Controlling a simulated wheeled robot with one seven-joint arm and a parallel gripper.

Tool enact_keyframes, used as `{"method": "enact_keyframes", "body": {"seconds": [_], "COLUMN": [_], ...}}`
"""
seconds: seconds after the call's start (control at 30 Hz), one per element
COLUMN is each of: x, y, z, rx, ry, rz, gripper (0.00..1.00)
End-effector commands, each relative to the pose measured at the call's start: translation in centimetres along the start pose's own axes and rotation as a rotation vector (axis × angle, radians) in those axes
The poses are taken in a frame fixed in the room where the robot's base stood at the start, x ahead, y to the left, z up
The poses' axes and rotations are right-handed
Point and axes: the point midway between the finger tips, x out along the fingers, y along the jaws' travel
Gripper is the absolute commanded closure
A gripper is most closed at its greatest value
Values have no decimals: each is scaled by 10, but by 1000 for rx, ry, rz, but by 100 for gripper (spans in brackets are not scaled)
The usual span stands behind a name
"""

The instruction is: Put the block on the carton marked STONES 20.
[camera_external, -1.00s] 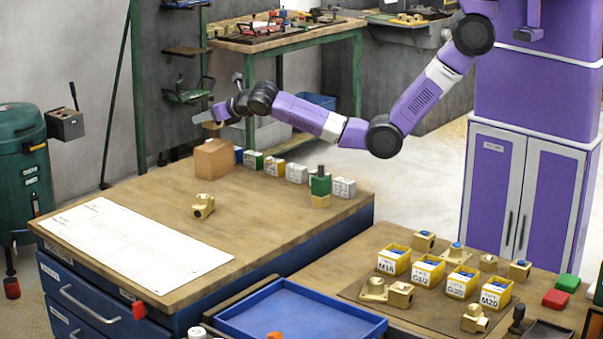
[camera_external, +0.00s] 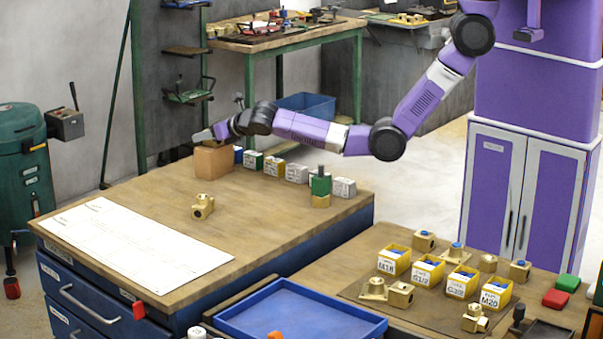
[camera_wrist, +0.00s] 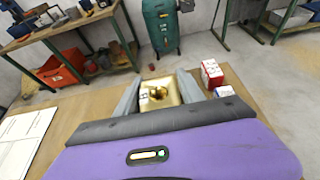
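The brass block (camera_wrist: 173,88), with a round bore facing the wrist camera, lies between the two fingers of my gripper (camera_wrist: 160,90), which appear to press its sides. In the external view my gripper (camera_external: 203,137) is right over a plain brown carton (camera_external: 214,161) at the back left corner of the workbench. The block is largely hidden there, and I cannot tell whether it touches the carton top. No STONES 20 marking is readable on any carton.
A row of small white-labelled cartons (camera_external: 296,173) stands right of the brown carton. A green-topped brass piece (camera_external: 320,186) stands near them. Another brass fitting (camera_external: 202,206) lies mid-bench, behind a white sheet (camera_external: 135,250). A blue tray (camera_external: 300,318) lies in front. Bare wood lies between.

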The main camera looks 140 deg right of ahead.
Motion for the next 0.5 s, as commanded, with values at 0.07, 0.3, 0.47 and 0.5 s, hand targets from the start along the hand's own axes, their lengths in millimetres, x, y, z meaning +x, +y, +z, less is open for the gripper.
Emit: {"method": "enact_keyframes", "body": {"seconds": [0.07, 0.3, 0.47, 0.5], "x": [0, 0, -3, -6], "y": [0, 0, 0, 0], "z": [0, 1, 4, 3], "rx": [0, 0, 0, -1], "ry": [0, -1, -1, -1], "rz": [0, 0, 0, 0], "gripper": [38, 38, 38, 38]}}
